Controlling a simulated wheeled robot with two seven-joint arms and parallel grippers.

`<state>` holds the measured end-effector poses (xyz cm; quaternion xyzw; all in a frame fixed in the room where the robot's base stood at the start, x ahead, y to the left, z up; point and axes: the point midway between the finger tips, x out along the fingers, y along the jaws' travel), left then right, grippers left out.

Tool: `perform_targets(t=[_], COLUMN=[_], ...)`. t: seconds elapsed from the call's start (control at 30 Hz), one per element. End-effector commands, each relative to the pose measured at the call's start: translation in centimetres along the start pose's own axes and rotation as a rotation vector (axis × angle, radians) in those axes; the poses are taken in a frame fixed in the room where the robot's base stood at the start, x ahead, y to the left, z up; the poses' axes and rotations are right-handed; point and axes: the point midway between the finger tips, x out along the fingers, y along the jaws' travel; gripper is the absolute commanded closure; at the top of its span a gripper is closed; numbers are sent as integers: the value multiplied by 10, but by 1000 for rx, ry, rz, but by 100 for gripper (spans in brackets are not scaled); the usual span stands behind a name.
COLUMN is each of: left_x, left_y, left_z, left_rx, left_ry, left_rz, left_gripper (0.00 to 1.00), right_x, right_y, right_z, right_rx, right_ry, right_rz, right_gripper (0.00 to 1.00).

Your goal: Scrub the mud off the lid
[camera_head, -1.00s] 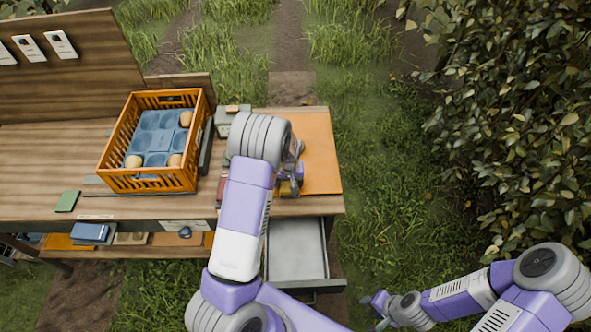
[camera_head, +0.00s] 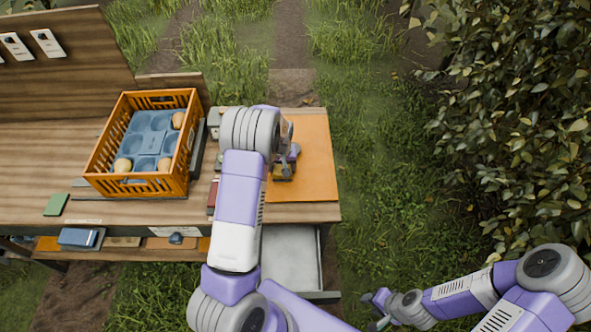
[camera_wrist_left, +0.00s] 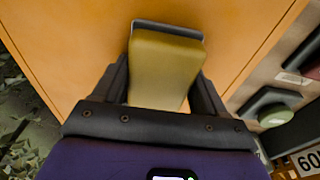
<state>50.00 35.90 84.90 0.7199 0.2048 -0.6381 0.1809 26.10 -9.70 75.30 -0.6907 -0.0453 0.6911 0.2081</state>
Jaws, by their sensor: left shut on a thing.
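My left gripper (camera_head: 284,168) is over the orange board at the right end of the bench, mostly hidden by its own wrist in the head view. In the left wrist view its dark fingers (camera_wrist_left: 163,75) are shut on an olive-yellow block with a dark grey far edge, seemingly a scrubbing sponge (camera_wrist_left: 160,88). The flat orange board (camera_head: 312,140) may be the lid; I see no clear mud on its visible part. I cannot tell whether the sponge touches it. My right gripper (camera_head: 373,311) is open and empty over the grass at lower right.
An orange crate (camera_head: 180,178) with a blue tray and several pale fruits stands left of my left arm. A grey drawer (camera_head: 290,258) is open under the bench's front edge. A green card (camera_head: 56,205) lies at front left. A leafy bush (camera_head: 520,120) fills the right.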

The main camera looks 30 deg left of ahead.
Motion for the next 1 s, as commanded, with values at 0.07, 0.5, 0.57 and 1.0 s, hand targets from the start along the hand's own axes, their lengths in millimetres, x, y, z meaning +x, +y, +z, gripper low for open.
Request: perform_targets(t=[0.07, 0.5, 0.57, 1.0], left_x=[-20, -61, -66, -82], left_y=[1, 0, 0, 0], left_z=[-3, -6, -7, -9], left_rx=[1, 0, 0, 0], left_ry=[4, 0, 0, 0], left_rz=[3, 1, 1, 1], left_gripper=[56, 56, 56, 56], right_x=[-9, -34, -38, -47], right_y=[-3, -13, -14, -18], right_z=[0, 2, 2, 2], right_rx=[0, 0, 0, 0], right_ry=[0, 0, 0, 0], right_rz=[0, 0, 0, 0], right_gripper=[60, 60, 60, 60])
